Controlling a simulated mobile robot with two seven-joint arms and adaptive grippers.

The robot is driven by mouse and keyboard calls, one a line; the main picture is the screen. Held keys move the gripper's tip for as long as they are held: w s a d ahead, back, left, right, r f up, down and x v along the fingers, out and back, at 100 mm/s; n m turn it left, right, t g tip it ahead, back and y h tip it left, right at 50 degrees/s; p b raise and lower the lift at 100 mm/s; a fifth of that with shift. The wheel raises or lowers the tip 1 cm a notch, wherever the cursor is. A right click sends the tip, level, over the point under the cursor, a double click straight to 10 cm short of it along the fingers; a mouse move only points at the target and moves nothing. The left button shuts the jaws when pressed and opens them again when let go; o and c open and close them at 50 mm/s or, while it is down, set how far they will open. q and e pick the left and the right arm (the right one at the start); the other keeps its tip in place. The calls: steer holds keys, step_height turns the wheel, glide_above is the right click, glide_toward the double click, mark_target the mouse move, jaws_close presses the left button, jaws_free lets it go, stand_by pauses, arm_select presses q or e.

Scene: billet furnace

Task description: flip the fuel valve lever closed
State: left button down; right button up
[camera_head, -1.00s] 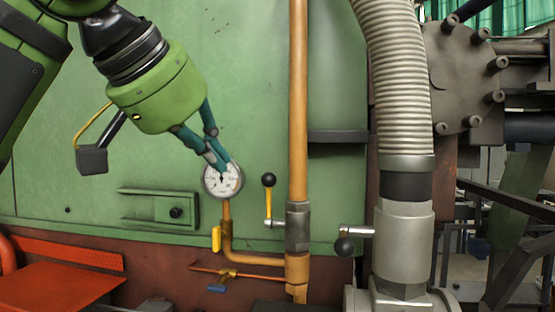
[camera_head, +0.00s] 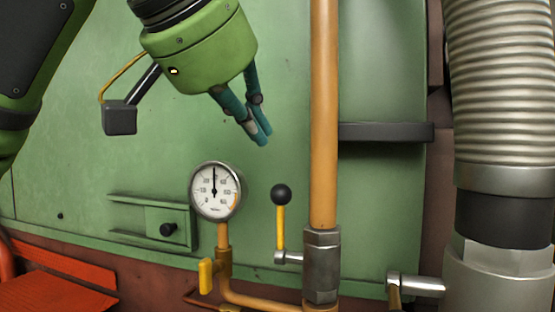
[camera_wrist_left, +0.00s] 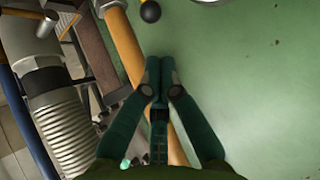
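A yellow lever with a black ball knob (camera_head: 280,195) stands upright on a short stub left of a grey valve body (camera_head: 321,265) on the copper pipe. The knob also shows at the top of the left wrist view (camera_wrist_left: 150,11). My left gripper (camera_head: 263,138) is above the knob and slightly left of it, apart from it. Its teal fingers lie together with nothing between them; the tips meet in the left wrist view (camera_wrist_left: 159,62). My right gripper is not in view.
A round gauge (camera_head: 215,191) stands left of the lever, with a small yellow handle (camera_head: 206,277) below. The vertical copper pipe (camera_head: 324,120) is close right of my fingers. A dark ledge (camera_head: 385,132) and a ribbed hose (camera_head: 503,80) are farther right.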

arm_select(q)
steer(key=p, duration=0.3)
glide_above(281, 223)
steer(key=w, duration=0.1)
step_height(281, 223, down, 5)
steer(key=shift+f, duration=0.1)
steer(key=shift+w+d+f, duration=0.25)
steer(key=shift+w+f, duration=0.15)
steer(key=shift+f, duration=0.1)
steer(key=shift+w+f, duration=0.1)
steer(key=shift+f, duration=0.05)
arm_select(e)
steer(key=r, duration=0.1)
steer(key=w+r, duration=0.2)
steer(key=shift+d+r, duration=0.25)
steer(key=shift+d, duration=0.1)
